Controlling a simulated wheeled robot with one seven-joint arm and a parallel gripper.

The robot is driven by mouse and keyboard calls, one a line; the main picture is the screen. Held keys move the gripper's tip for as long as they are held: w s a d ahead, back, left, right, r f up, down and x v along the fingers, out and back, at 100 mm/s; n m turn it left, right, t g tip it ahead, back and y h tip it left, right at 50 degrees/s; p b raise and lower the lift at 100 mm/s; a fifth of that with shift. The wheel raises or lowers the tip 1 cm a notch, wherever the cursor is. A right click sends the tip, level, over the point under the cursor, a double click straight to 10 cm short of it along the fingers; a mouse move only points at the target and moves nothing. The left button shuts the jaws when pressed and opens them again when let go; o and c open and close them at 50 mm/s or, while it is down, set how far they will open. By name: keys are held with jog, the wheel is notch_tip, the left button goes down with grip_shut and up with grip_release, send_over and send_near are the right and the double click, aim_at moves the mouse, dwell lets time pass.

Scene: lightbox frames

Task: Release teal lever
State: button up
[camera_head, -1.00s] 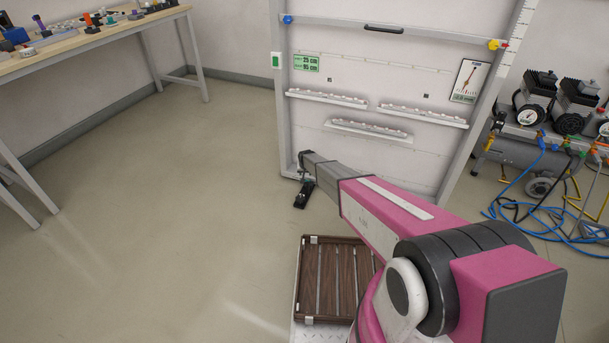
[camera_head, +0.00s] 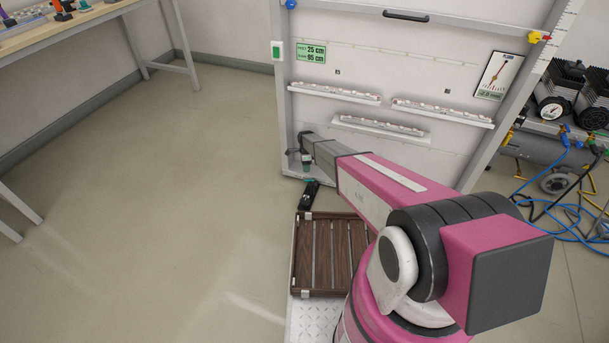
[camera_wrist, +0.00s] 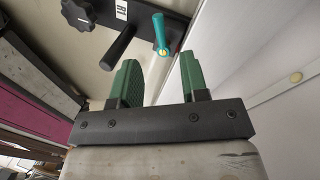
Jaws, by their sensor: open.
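The teal lever (camera_wrist: 161,34) shows in the wrist view at the top, on a dark plate beside a black bar handle (camera_wrist: 121,47) and a black star knob (camera_wrist: 77,13). My gripper (camera_wrist: 157,70) is open with two green fingers and nothing between them. The lever stands beyond the fingertips, apart from them and roughly in line with the gap. In the head view my gripper (camera_head: 306,163) is low at the panel's lower left corner. A small teal part (camera_head: 309,181), likely the lever, shows just below it on a black device (camera_head: 310,195).
The white panel (camera_head: 370,65) in its frame stands behind my arm. A wooden slatted crate (camera_head: 325,258) sits in front of the black device. A workbench (camera_head: 75,25) is at the upper left, compressors (camera_head: 565,100) and hoses at the right. The floor (camera_head: 150,190) at left is clear.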

jog(key=x, duration=0.7)
jog(key=shift+f, duration=0.2)
grip_shut()
